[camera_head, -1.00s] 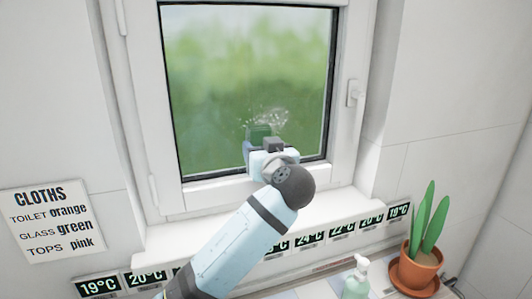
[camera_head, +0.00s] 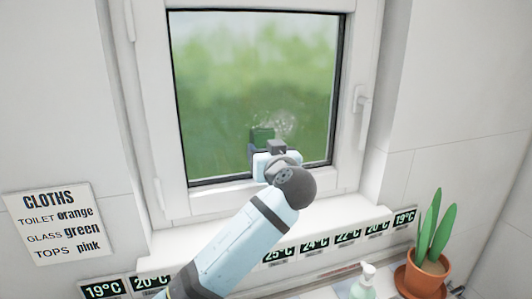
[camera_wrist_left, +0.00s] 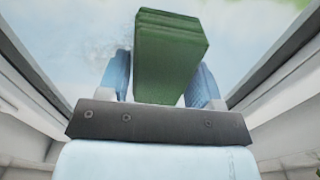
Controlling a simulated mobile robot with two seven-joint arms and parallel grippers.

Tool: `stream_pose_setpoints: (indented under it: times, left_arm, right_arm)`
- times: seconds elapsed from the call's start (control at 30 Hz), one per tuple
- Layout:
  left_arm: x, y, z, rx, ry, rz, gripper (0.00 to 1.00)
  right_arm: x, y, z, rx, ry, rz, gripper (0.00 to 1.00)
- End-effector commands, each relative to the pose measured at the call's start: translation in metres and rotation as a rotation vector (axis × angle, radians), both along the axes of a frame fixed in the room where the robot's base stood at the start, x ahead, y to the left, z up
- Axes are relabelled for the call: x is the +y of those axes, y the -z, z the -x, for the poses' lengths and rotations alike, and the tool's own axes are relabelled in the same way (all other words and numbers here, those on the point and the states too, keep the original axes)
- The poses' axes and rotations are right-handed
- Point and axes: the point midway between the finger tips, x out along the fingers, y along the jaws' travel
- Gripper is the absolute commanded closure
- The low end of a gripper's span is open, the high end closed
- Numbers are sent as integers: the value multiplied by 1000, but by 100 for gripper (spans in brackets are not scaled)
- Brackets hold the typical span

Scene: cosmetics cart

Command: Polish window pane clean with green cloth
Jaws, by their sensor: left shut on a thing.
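The window pane (camera_head: 250,75) stands upright in its white frame, with blurred green and white beyond. A whitish smudge (camera_head: 284,122) shows low on the pane, just right of and above the green cloth (camera_head: 262,134). My left gripper (camera_head: 264,147) is at the lower middle of the pane, shut on the folded cloth. In the left wrist view the cloth (camera_wrist_left: 170,60) is a thick green block between the two blue fingers. Whether it touches the glass is hard to tell. The right gripper is not in view.
A white sill (camera_head: 330,212) lies below, with temperature strips (camera_head: 315,244) along its front. A potted plant (camera_head: 423,270) and a soap bottle (camera_head: 364,283) stand at lower right. The window handle (camera_head: 361,98) is on the right. A cloth sign (camera_head: 60,222) hangs at left.

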Motion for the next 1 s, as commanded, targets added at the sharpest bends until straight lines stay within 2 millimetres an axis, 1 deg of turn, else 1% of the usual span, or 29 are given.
stream_pose_setpoints:
  times: [0.83,1.0]
  left_arm:
    - [5,0,-16,0,0,0,60]
    - [3,1,-17,0,1,0,60]
  right_arm:
    - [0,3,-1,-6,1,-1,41]
    - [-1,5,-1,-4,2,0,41]
